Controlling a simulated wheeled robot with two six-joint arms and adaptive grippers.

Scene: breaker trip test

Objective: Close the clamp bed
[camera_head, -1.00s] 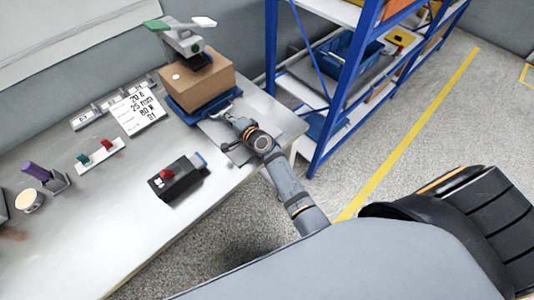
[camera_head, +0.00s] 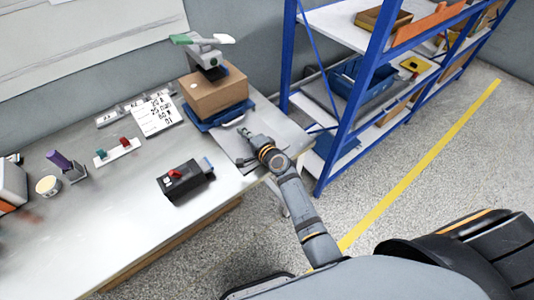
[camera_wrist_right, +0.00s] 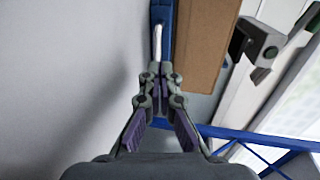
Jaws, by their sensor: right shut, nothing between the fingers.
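A blue bed (camera_head: 232,115) lies at the back of the table under a brown box-shaped block (camera_head: 214,95). I take it for the clamp bed. Its blue side (camera_wrist_right: 167,32) also shows in the right wrist view, beside the brown block (camera_wrist_right: 205,45). A thin pale metal bar (camera_wrist_right: 157,42) runs along the blue side. My right gripper (camera_head: 243,132) is shut and empty at the near side of the bed. In the wrist view its fingertips (camera_wrist_right: 158,82) point at the bar's near end; I cannot tell whether they touch it. My left gripper is not in view.
A grey device with a green-and-white top (camera_head: 208,58) stands above the block. A black box with a red knob (camera_head: 185,180) lies on the table in front. A blue-framed shelf (camera_head: 345,130) stands close on the right.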

